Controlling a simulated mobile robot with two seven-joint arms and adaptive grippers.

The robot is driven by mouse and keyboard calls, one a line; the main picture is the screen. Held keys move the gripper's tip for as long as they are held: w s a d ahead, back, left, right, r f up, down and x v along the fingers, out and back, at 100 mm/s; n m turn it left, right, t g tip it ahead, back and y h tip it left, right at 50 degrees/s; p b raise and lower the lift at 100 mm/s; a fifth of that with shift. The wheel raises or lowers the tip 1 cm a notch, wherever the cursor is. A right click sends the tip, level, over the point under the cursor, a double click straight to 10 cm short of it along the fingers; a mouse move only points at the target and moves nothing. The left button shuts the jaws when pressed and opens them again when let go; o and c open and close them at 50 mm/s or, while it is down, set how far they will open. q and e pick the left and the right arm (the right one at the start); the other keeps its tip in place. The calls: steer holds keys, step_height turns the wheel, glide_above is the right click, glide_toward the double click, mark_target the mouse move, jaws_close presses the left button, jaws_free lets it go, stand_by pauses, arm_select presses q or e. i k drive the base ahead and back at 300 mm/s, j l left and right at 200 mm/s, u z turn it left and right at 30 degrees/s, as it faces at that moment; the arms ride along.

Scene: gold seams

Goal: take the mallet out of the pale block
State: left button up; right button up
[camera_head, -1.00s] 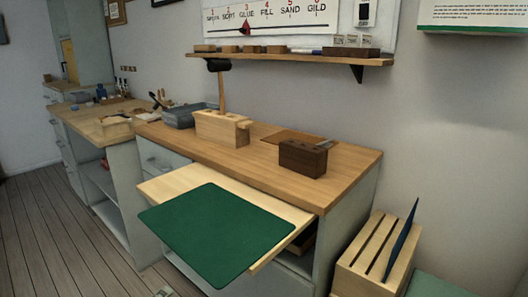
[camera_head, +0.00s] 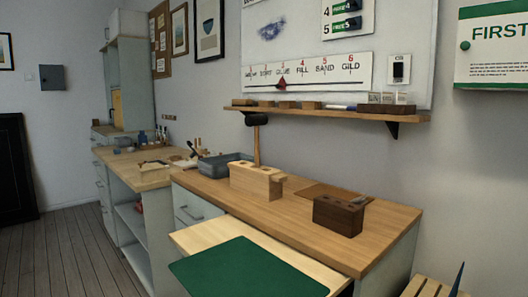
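The pale block (camera_head: 256,182) stands on the wooden bench top. The mallet (camera_head: 256,146) stands upright in it, its dark head (camera_head: 256,119) up near the shelf edge and its light handle running down to the block. The lower end of the handle is hidden. Neither of my grippers shows in the head view.
A dark block (camera_head: 338,216) with a tool in it stands to the right on the bench top (camera_head: 290,215). A grey tray (camera_head: 224,168) lies behind left. A wall shelf (camera_head: 330,113) runs just above. A pulled-out board with a green mat (camera_head: 247,270) juts out in front.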

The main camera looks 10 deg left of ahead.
mark_target(255, 120)
steer(key=j+z, duration=0.15)
steer(key=z, duration=1.25)
steer(key=j+z, duration=0.35)
steer(key=k+j+z, duration=0.2)
steer(key=z, duration=0.15)
steer(key=k+j+z, duration=0.15)
steer(key=j+z, duration=0.15)
steer(key=k+j+z, duration=0.8)
steer(key=k+j, duration=0.35)
steer(key=k, duration=0.25)
steer(key=k+j+z, duration=0.15)
steer(key=k, duration=0.2)
